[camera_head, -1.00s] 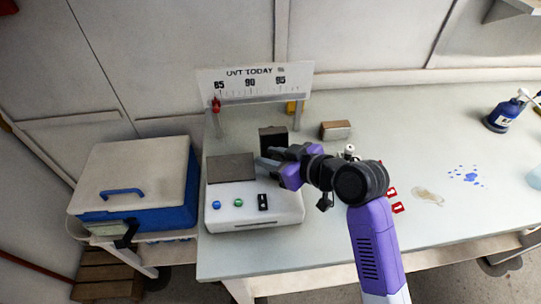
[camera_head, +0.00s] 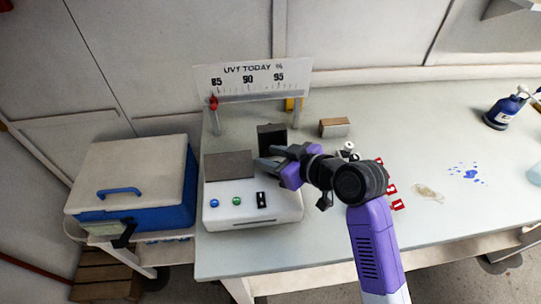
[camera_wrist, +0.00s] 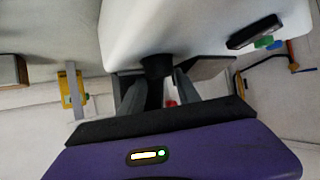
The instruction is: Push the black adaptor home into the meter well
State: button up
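The white meter (camera_head: 230,212) sits on the bench's left part, with a dark grey panel and blue and green buttons. In the wrist view its white body (camera_wrist: 195,28) fills the top middle. A short black cylinder, apparently the black adaptor (camera_wrist: 157,66), stands out from the meter's edge; how deep it sits in the well cannot be told. My gripper (camera_head: 267,157) is at the meter's back right corner. In the wrist view my gripper (camera_wrist: 157,85) has its fingers apart, with the adaptor near their tips. In the head view the adaptor is not clearly visible.
A black upright plate (camera_head: 271,139) stands just behind my fingers. A UVT scale board (camera_head: 247,77) is behind the meter. A blue cooler (camera_head: 163,213) is left. The bench's right middle is mostly clear.

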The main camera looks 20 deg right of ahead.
jog(key=shift+s+a+f, duration=0.15)
jog(key=shift+a+f, duration=0.1)
jog(key=shift+a, duration=0.25)
jog(key=shift+s, duration=0.1)
jog(key=v, duration=0.5)
jog(key=b+v, duration=0.1)
jog(key=v, duration=0.1)
jog(key=shift+d+r, duration=0.4)
jog(key=shift+d, duration=0.1)
jog(key=shift+s+d, duration=0.1)
